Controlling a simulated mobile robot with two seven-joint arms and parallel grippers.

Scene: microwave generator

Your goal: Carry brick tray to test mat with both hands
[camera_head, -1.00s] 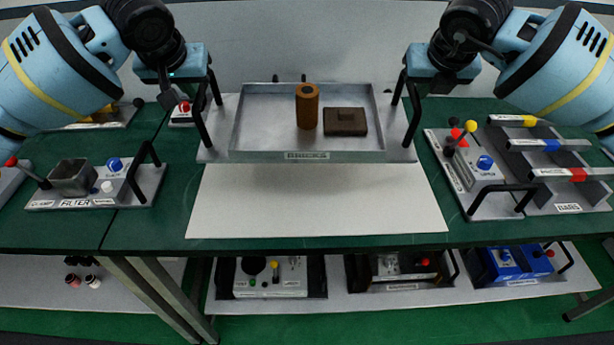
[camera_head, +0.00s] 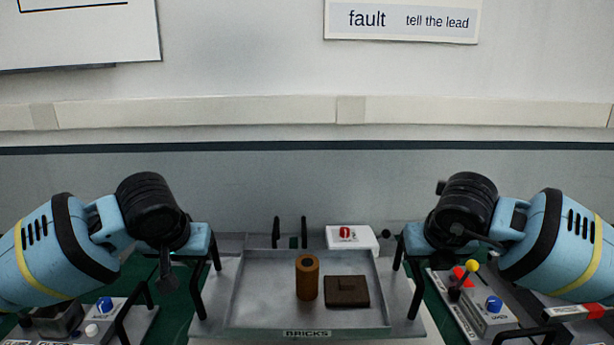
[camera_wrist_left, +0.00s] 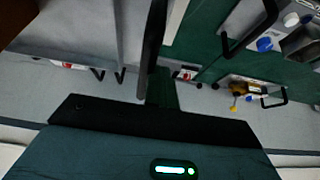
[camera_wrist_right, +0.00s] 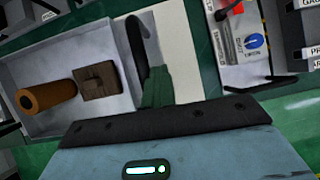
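The brick tray (camera_head: 300,326), a grey metal tray labelled BRICKS, is in the lower middle of the head view. It carries an upright brown cylinder (camera_head: 307,278) and a flat dark brown block (camera_head: 347,291). My left gripper (camera_head: 208,242) is shut on the tray's left black handle, which shows in the left wrist view (camera_wrist_left: 152,50). My right gripper (camera_head: 403,242) is shut on the right handle, which shows in the right wrist view (camera_wrist_right: 140,50). The tray looks level. A pale strip, apparently the test mat (camera_wrist_right: 180,50), shows beside the right handle; most of it is hidden.
A control unit (camera_head: 485,305) with coloured knobs stands close right of the tray. A filter unit (camera_head: 95,325) is at the lower left. A white box with a red switch (camera_head: 352,238) is behind the tray, before the wall (camera_head: 300,180).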

